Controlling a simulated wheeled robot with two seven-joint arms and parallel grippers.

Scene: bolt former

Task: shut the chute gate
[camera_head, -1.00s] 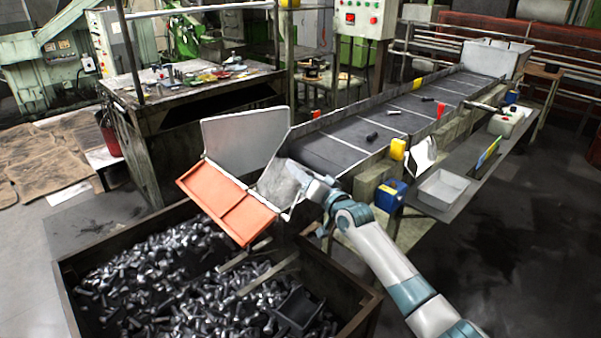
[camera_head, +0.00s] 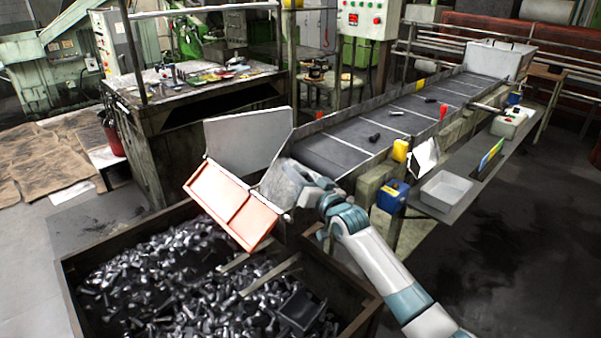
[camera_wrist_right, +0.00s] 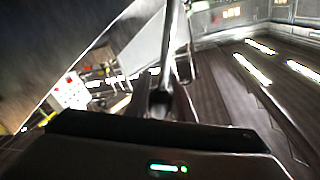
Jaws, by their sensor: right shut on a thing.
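The chute gate (camera_head: 232,203) is an orange panel at the lower end of the chute, tilted above the bolt bin. A grey side plate (camera_head: 245,142) stands behind it. My right gripper (camera_head: 298,183) is at the right end of the gate, by the chute mouth, and is shut on the gate. The part it grips is hidden in the head view. In the right wrist view, a thin upright metal piece (camera_wrist_right: 172,45) shows at the dark fingers (camera_wrist_right: 168,103). My left gripper is not in view.
The bin (camera_head: 90,240) below is full of dark bolts. A conveyor (camera_head: 345,138) with a few dark parts runs to the back right. A side shelf (camera_head: 470,185) holds a grey tray (camera_head: 446,189). A cluttered workbench (camera_head: 190,95) stands behind left.

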